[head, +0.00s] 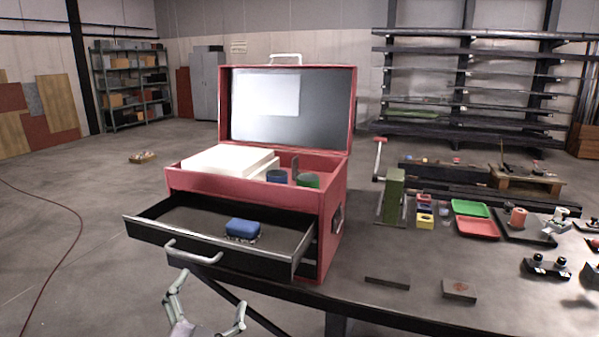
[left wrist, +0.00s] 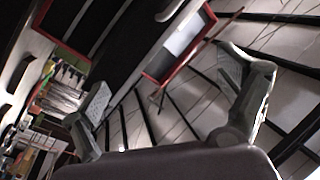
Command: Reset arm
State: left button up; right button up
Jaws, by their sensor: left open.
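My left gripper (head: 212,292) is at the bottom of the head view, below and in front of the drawer handle (head: 194,252). Its two fingers are spread apart with nothing between them. The left wrist view also shows it (left wrist: 165,88) open and empty, with tilted, blurry surroundings behind. The red toolbox (head: 333,225) stands on the dark table with its lid (head: 330,125) up. Its black drawer (head: 270,257) is pulled out and holds a blue item (head: 243,228). My right gripper is in neither view.
The dark table (head: 410,312) extends right, with a green block (head: 394,195), a green tray (head: 471,208), a red tray (head: 477,229) and small parts on it. Two flat dark pieces (head: 387,283) (head: 459,291) lie near its front edge. Open floor (head: 90,240) is left of the toolbox.

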pick_arm(q)
jog(key=s+a+f+n+g+y, duration=0.1)
jog(key=s+a+f+n+g, duration=0.15)
jog(key=f, duration=0.35)
jog(key=s+a+f+n+g+y, duration=0.1)
jog(key=s+f+g, duration=0.25)
jog(key=f, duration=0.25)
jog(key=s+f+n+g, duration=0.1)
jog(key=s+f+g, duration=0.2)
jog(key=s+f, duration=0.35)
jog(key=s+f+g+h, duration=0.1)
jog(key=s+f+g, duration=0.25)
jog(key=s, duration=0.55)
jog(key=s+f+n+g, duration=0.1)
jog(key=s+f+g, duration=0.35)
jog(key=s, duration=0.35)
jog(key=s+f+x, duration=0.1)
jog(key=s+x, duration=0.2)
jog(key=x, duration=0.9)
jog(key=s+x, duration=0.2)
jog(key=x, duration=1)
jog(key=s+a+f, duration=0.1)
jog(key=s+f, duration=0.8)
jog(key=s+a+f+g, duration=0.1)
jog(key=s+a+f, duration=0.1)
jog(key=s+f, duration=0.6)
jog(key=shift+s+a+f+m, duration=0.3)
jog(key=shift+s+f+m, duration=0.1)
jog(key=shift+f, duration=0.1)
jog(key=shift+c, duration=0.3)
